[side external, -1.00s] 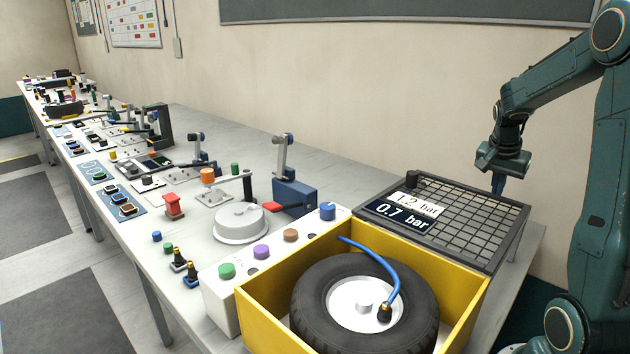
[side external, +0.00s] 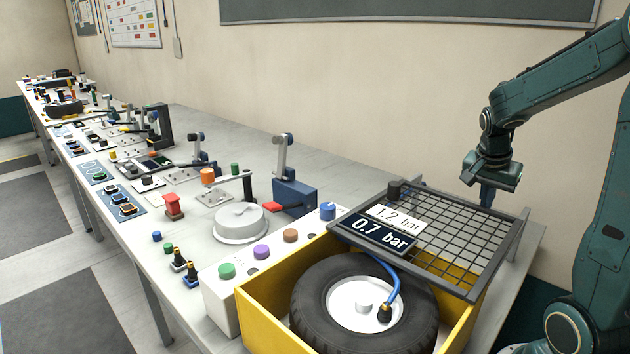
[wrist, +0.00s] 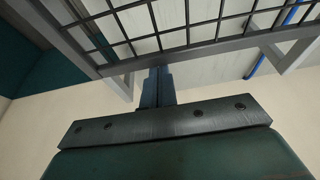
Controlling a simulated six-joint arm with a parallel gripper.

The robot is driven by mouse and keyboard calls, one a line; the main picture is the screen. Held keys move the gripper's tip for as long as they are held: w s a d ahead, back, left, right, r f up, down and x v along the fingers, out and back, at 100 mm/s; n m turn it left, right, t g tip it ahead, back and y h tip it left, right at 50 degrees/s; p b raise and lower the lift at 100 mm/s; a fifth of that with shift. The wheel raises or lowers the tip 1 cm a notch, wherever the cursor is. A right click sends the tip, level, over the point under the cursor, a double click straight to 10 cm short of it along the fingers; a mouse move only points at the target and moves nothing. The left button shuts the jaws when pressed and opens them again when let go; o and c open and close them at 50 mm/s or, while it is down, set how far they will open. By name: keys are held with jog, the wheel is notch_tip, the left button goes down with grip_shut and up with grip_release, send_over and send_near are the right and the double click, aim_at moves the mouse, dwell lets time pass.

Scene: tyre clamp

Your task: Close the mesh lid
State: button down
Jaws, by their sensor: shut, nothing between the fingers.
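The mesh lid (side external: 503,257) is a dark grey frame with a wire grid, and it lies over the rear part of the yellow box (side external: 262,318). The tyre (side external: 310,302) inside the box shows in front of the lid, with its white hub bare. My gripper (side external: 487,197) is shut and empty, at the far edge of the lid. In the wrist view the fingers (wrist: 157,82) are together, right at the lid's frame bar (wrist: 200,52); whether they touch it I cannot tell.
A white 1.2 bar label (side external: 395,218) and a dark 0.7 bar label (side external: 378,233) sit on the lid's left part, near a black knob (side external: 394,188). A blue hose (side external: 390,275) runs to the tyre valve. A button panel (side external: 222,305) stands left of the box.

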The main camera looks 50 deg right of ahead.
aim_at(464, 230)
jog(key=a, duration=1.7)
jog(key=shift+a, duration=0.35)
jog(key=shift+d, duration=0.2)
jog(key=shift+d+r, duration=0.1)
jog(key=shift+d, duration=1.7)
jog(key=v, duration=0.9)
jog(key=shift+a+r, duration=0.2)
jog(key=shift+r, duration=0.15)
jog(key=w, duration=1.2)
jog(key=shift+w+d, duration=0.2)
jog(key=shift+w, duration=0.1)
